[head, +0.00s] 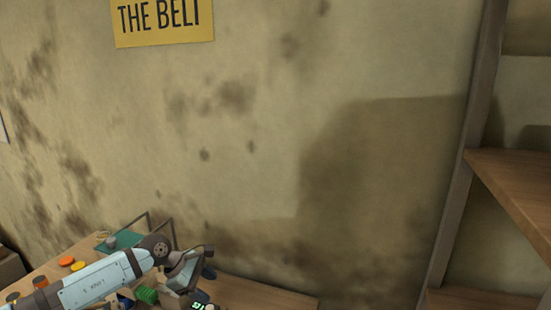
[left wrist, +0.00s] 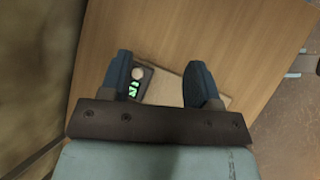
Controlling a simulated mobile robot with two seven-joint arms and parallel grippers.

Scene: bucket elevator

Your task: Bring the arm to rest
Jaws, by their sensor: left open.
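My left arm (head: 95,281) reaches in from the lower left of the head view. Its gripper (head: 205,284) is over the wooden table at the bottom of the view. In the left wrist view the two dark blue fingers (left wrist: 160,68) stand apart, with nothing held between them. Below and between them lie a small dark device with green digits and a round knob (left wrist: 138,73), and a flat tan board (left wrist: 167,88). My right gripper shows in neither view.
The wooden table (head: 262,293) stands against a stained wall (head: 250,120). A green block (head: 147,295), orange discs (head: 66,261) and a teal tray (head: 125,240) with a dark frame are near the arm. A wooden shelf unit (head: 515,185) is at right. The table's right part looks clear.

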